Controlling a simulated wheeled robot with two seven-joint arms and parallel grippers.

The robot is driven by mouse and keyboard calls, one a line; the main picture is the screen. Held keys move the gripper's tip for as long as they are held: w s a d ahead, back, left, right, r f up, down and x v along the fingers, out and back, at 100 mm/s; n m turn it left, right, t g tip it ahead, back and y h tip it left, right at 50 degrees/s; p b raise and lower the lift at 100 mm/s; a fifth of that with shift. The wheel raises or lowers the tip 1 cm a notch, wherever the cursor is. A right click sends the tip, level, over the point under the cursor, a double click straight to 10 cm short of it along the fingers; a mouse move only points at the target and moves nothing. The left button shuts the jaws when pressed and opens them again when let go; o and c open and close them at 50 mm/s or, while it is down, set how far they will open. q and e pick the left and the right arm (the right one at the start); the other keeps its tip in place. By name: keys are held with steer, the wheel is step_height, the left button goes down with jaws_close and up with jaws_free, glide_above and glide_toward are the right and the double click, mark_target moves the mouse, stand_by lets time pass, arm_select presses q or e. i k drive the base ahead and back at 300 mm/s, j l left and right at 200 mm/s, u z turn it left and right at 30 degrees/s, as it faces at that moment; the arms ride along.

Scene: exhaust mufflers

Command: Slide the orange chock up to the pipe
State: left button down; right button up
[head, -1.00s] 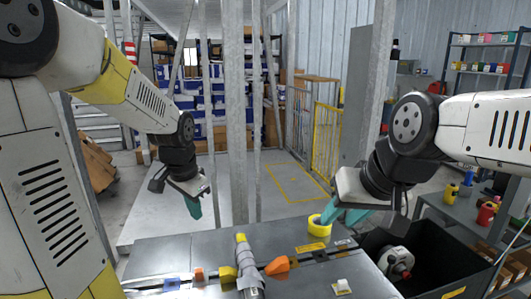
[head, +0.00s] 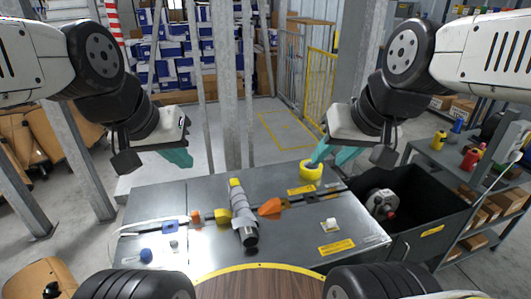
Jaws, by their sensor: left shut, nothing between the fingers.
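A grey pipe (head: 242,221) with a yellow far end and a dark near end lies front to back on the dark metal table. The orange chock (head: 272,207), a wedge, sits right of the pipe on a dark rail, with a small gap between them. A yellow chock (head: 223,216) is at the pipe's left side. My left gripper (head: 182,160) has teal fingers, is shut and empty, and hangs above the table's far left.
A yellow ring (head: 311,171) stands at the back right of the table (head: 290,238). A small orange block (head: 196,216) and blue parts are on the left. A black bin (head: 432,212) holding a muffler-like part stands at the right.

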mark_target(273, 205)
steer(key=l+u, duration=0.85)
steer(key=k+l+u, duration=0.1)
steer(key=l+u, duration=0.35)
